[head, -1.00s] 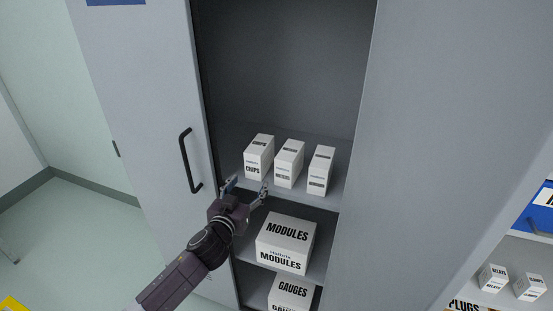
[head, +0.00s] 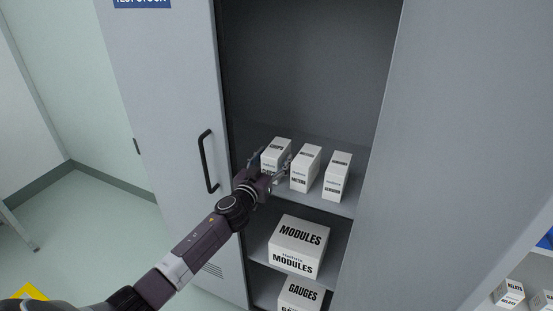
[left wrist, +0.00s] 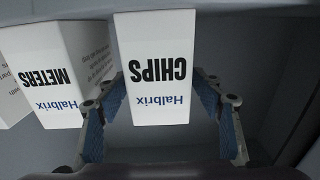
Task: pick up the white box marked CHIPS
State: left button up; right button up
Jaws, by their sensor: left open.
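The white CHIPS box (head: 277,150) stands upright on the cabinet's upper shelf, leftmost of three white boxes. In the left wrist view the CHIPS box (left wrist: 156,68) appears upside down, its front face between my open fingers. My left gripper (head: 269,165) is open at the front of the box, with a finger near each side. In the left wrist view the left gripper (left wrist: 163,112) shows gaps between both fingers and the box; I cannot tell how far back along its sides they reach. My right gripper is not in view.
A white METERS box (left wrist: 55,75) stands close beside the CHIPS box, with little room between. A third white box (head: 337,176) is further right. Cabinet doors (head: 170,120) flank the opening.

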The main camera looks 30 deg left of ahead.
pick_arm(q)
jog(key=shift+w, duration=1.05)
jog(key=shift+c, duration=0.3)
jog(key=shift+a, duration=0.1)
jog(key=c, duration=1.5)
